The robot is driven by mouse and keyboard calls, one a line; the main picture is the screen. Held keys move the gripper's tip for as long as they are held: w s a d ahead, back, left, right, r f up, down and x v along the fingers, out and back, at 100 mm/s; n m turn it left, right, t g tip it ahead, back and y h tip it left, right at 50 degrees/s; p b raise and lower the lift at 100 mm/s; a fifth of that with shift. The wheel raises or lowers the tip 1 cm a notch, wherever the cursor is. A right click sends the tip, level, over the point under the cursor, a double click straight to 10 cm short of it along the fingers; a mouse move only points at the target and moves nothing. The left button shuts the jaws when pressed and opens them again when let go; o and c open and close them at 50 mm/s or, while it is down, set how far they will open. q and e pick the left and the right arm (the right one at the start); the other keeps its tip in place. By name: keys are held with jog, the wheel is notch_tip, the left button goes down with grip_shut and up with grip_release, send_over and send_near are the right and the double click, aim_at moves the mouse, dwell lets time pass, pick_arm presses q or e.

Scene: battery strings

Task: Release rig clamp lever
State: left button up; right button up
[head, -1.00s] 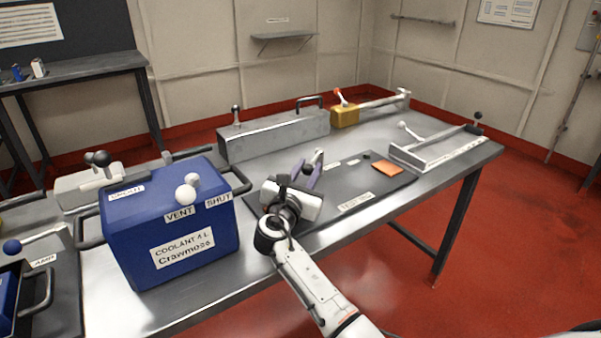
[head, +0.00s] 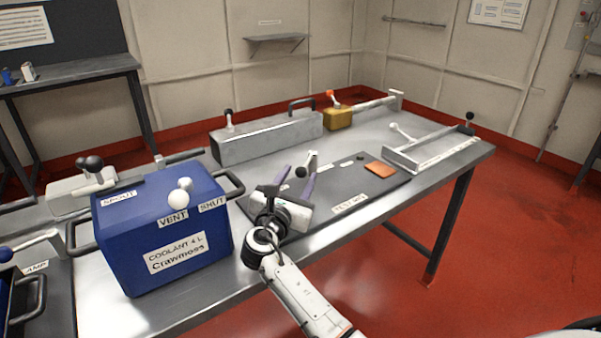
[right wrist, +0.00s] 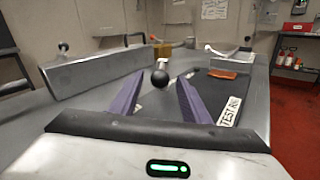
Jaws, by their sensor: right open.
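A lever with a black ball knob (head: 301,172) and a pale arm (head: 313,159) stands on the dark mat labelled TEST RIG (head: 400,190). My right gripper (head: 296,180) is open, at the mat's near left part, with its purple fingers pointing toward the lever. In the right wrist view the knob (right wrist: 160,78) appears between the two spread fingertips (right wrist: 161,86); I cannot tell whether it is inside the jaws or just beyond them. No contact shows. The lever's base is partly hidden behind the knob and gripper. My left gripper is not in view.
A blue coolant box (head: 165,235) with white knobs stands left of my right gripper. A long grey box (head: 265,138) and a yellow block (head: 337,118) stand behind the mat. An orange plate (head: 380,169) lies on it. A grey tray-like fixture (head: 430,155) is at right.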

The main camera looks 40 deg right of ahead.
jog(key=v, duration=0.7)
jog(key=shift+s+a, duration=0.25)
